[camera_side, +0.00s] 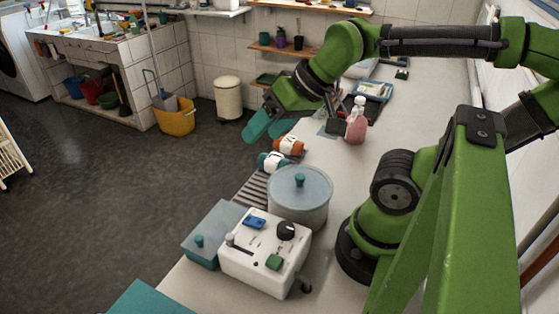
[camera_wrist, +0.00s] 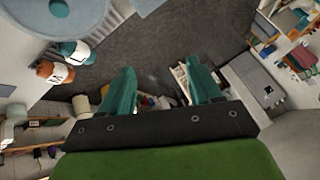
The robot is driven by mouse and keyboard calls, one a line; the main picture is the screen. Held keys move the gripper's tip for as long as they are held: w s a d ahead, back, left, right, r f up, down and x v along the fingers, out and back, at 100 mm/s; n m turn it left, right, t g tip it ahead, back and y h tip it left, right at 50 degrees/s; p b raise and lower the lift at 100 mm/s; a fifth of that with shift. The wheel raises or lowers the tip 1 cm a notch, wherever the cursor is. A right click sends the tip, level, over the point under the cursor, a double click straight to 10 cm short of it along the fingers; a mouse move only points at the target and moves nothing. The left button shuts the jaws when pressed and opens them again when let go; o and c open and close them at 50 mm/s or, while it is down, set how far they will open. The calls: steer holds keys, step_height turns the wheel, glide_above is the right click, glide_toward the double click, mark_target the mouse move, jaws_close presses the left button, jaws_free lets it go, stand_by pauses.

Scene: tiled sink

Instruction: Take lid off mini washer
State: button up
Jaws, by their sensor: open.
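The mini washer stands on the counter in the side view. It has a round grey tub (camera_side: 298,212) and a white control box (camera_side: 265,252) with a black dial, a blue switch and a green button. A round blue-grey lid (camera_side: 300,184) with a teal knob (camera_side: 299,179) sits on the tub. In the wrist view, part of the lid (camera_wrist: 35,14) and its knob (camera_wrist: 59,8) show at the top left. My gripper (camera_side: 262,128) is open and empty, up beyond the washer and apart from it. Its teal fingers also show in the wrist view (camera_wrist: 160,90).
An orange-and-white bottle (camera_side: 289,145) and a teal-and-white bottle (camera_side: 272,161) lie behind the tub. A pink spray bottle (camera_side: 356,125) stands further back. A blue-grey box with a teal knob (camera_side: 203,240) is left of the control box. The floor lies beyond the counter's left edge.

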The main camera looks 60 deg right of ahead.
steer(key=shift+c, duration=0.8)
step_height(320, 180, up, 3)
steer(key=g+h, duration=0.2)
steer(key=g, duration=0.5)
glide_above(300, 176)
steer(key=shift+m, duration=0.3)
steer(key=f, duration=1.1)
steer(key=shift+s, duration=0.25)
steer(key=shift+w+f, duration=0.2)
steer(key=shift+f, duration=2.7)
